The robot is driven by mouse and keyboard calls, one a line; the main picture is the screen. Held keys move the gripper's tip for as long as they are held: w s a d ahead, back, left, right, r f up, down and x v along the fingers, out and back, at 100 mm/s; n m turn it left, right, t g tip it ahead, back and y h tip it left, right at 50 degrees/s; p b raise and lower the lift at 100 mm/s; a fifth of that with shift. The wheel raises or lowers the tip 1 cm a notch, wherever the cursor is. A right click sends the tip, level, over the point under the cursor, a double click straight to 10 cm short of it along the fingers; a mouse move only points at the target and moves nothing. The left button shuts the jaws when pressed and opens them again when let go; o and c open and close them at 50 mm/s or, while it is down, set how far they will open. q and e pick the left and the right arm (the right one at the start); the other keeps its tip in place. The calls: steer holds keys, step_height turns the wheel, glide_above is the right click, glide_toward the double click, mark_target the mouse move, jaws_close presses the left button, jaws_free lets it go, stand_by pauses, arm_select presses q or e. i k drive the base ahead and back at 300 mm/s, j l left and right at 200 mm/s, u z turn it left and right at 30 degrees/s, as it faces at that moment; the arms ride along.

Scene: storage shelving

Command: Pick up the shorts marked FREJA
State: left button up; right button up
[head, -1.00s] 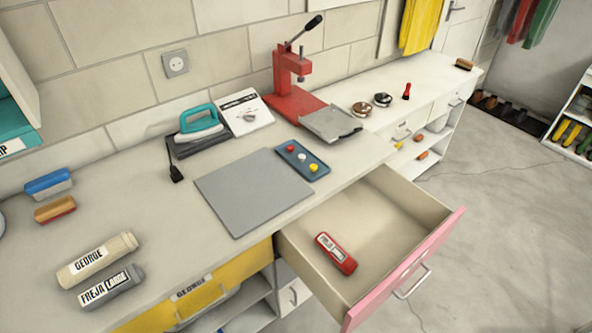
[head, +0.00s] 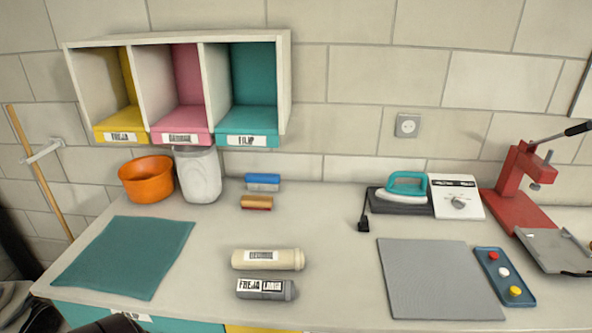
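A dark grey roll (head: 262,289) lies on the worktop, its label reading FREJA and what looks like LARGE. A cream roll (head: 268,259) lies just behind it, apart from it; its label is blurred here but read GEORGE a second ago. I cannot tell from their shape whether either roll is shorts. The red roll with a FREJA label, seen earlier in the open drawer, is out of view now.
Wall cubbies, yellow (head: 118,131), pink (head: 181,133) and teal (head: 248,134), hang at the back left. An orange bowl (head: 147,182), white jar (head: 199,178), brushes (head: 262,182), teal mat (head: 126,257), grey mat (head: 437,279), iron (head: 401,190) and red press (head: 516,190) are on the worktop.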

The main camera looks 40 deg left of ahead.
mark_target(247, 287)
steer(key=u, duration=1.55)
